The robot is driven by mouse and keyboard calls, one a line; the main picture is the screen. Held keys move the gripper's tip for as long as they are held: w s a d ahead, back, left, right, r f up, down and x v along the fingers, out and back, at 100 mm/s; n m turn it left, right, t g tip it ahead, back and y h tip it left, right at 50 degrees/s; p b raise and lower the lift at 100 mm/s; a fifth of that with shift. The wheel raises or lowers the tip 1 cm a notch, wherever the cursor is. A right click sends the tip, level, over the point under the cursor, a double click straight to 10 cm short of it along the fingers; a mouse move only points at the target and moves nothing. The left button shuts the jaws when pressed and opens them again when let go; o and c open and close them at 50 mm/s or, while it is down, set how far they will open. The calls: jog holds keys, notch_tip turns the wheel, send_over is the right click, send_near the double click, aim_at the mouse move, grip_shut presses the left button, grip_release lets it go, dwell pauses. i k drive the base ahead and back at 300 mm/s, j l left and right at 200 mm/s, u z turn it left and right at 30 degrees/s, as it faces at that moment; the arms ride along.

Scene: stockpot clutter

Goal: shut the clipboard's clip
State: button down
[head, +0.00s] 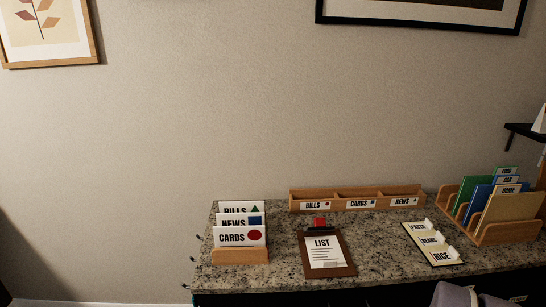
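The brown clipboard (349,268) lies on the granite counter, with a white sheet headed LIST (324,254) on it. A dark clip (318,231) sits at the clipboard's top edge, with a red tab (320,222) standing at it. The clip is too small here to tell how far its jaw is raised. My gripper does not show. Rounded grey shapes at the bottom right edge seem to be part of my own arm, with no fingertips visible.
On the granite counter (285,262), a wooden holder (240,256) with cards stands left. A long labelled tray (345,194) is behind. A PASTA, BEANS, RICE board (447,261) and a folder rack (508,232) are right. A dark shelf (524,131) juts in at the right.

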aim_at(320, 224)
jog(key=i+j+z, duration=0.2)
jog(key=j+z, duration=0.2)
jog(key=j, duration=0.25)
jog(key=i+j+z, duration=0.1)
jog(key=j+z, duration=0.25)
jog(key=j, duration=0.4)
jog(key=j+z, duration=0.4)
jog(key=j, duration=0.3)
jog(key=j+z, duration=0.4)
jog(key=j, duration=0.35)
jog(key=k+j+z, duration=0.35)
jog(key=j, duration=0.35)
jog(key=i+l+u, duration=0.1)
jog(key=i+l, duration=0.5)
jog(key=l, duration=0.15)
